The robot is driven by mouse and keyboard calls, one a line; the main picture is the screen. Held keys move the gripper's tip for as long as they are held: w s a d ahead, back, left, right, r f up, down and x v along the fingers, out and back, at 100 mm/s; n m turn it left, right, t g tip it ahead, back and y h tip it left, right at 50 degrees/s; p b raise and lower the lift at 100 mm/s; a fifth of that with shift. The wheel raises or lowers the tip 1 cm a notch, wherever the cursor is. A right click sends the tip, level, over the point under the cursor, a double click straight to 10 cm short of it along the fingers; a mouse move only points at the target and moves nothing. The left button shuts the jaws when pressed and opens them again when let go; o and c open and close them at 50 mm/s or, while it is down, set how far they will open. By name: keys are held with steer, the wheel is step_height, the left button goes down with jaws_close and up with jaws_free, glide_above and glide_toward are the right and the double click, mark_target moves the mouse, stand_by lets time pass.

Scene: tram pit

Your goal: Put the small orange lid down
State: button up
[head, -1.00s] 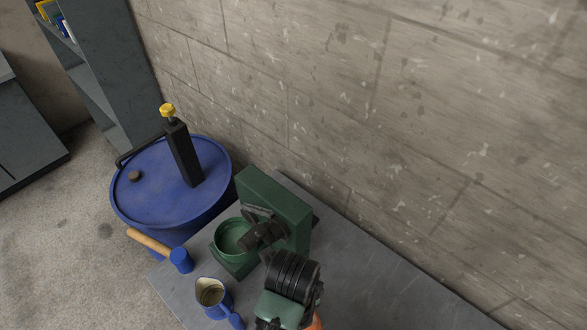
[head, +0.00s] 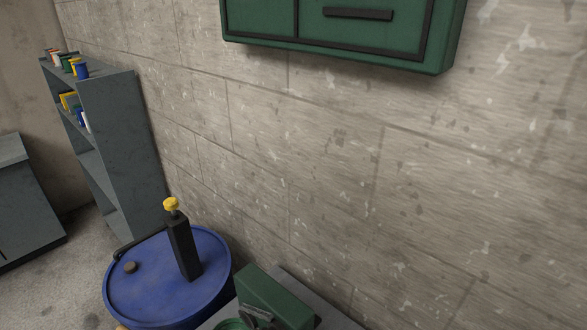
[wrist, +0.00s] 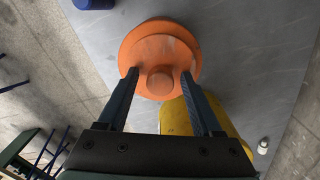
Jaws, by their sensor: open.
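The orange lid (wrist: 160,48) is round with a raised knob (wrist: 160,83). In the wrist view it shows against the grey bench top (wrist: 245,50); whether it rests flat on it I cannot tell. My gripper (wrist: 159,76) is open, its two dark fingers on either side of the knob, with a gap visible at each side. The lid and my gripper are out of the head view.
A yellow object (wrist: 217,115) lies beside the lid, partly behind my right finger. A small white item (wrist: 262,146) and a blue object (wrist: 93,3) are near. The head view shows a blue drum (head: 150,290), a green machine (head: 275,295) and a wall cabinet (head: 345,45).

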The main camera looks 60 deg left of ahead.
step_height(320, 180, up, 12)
steer(key=p, duration=0.5)
steer(key=shift+r, duration=0.2)
steer(key=w+d+r+n+t+y, duration=0.25)
steer(key=w+r+n+t, duration=0.55)
steer(key=w+r, duration=1.05)
steer(key=w+d+r+n+t, duration=0.3)
steer(key=w+r+t, duration=0.35)
steer(key=r, duration=0.65)
steer(key=d+r+n+t, duration=0.2)
steer(key=d+r+t, duration=0.1)
steer(key=r, duration=0.5)
steer(key=d+r+n+t, duration=0.2)
steer(key=r+t, duration=0.1)
steer(key=r, duration=0.4)
steer(key=s+d+r+n+t+h, duration=0.1)
steer(key=s+d+r+n+t, duration=0.1)
steer(key=s+r, duration=0.3)
steer(key=s+d+r+n+t+h, duration=0.1)
steer(key=s+d+r+n+t, duration=0.2)
steer(key=r, duration=0.9)
steer(key=shift+s+d+t, duration=0.95)
steer(key=shift+s, duration=0.25)
